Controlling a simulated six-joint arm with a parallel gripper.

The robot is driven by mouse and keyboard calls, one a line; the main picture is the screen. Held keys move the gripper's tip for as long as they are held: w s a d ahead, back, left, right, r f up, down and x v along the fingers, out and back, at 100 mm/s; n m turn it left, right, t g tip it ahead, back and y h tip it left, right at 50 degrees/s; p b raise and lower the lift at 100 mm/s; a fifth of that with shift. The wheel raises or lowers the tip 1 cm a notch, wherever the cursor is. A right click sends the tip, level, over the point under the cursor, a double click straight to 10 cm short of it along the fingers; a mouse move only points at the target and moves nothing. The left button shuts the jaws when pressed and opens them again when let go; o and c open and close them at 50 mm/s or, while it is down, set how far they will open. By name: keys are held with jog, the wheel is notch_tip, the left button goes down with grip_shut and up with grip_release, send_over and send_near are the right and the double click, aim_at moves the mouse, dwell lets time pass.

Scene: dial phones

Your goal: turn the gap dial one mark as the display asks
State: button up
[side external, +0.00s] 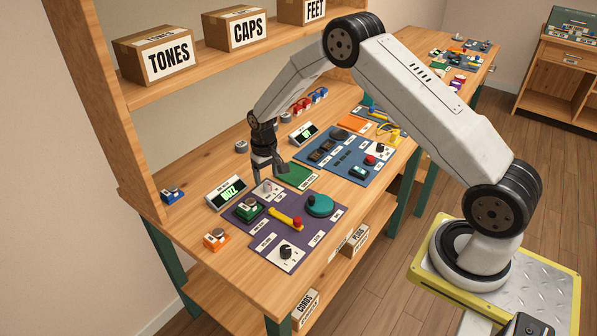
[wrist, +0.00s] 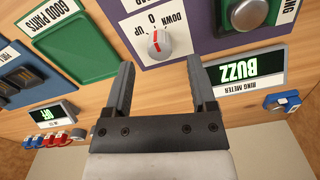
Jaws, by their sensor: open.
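The gap dial (wrist: 156,43) is a small round pale knob with a red pointer line on a white plate marked UP, 0 and DOWN. The line lies roughly toward the 0 in the wrist view. The dial plate (side external: 267,188) sits at the back edge of the purple panel in the side view. My gripper (wrist: 160,63) is open and empty, its two dark fingers apart, with the dial between and beyond the tips in the wrist view. In the side view my gripper (side external: 270,172) hangs just above the dial. The ring meter display (wrist: 245,68) reads BUZZ in green.
The purple panel (side external: 322,232) also bears a teal round dial (side external: 319,205), a yellow lever (side external: 285,218) and a black knob (side external: 285,251). A green tray (side external: 297,176) lies close by the gap dial. A blue panel (side external: 345,160) and a second display (side external: 303,133) stand beyond.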

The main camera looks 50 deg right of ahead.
aim_at(268, 187)
jog(key=shift+f, duration=1.5)
grip_shut()
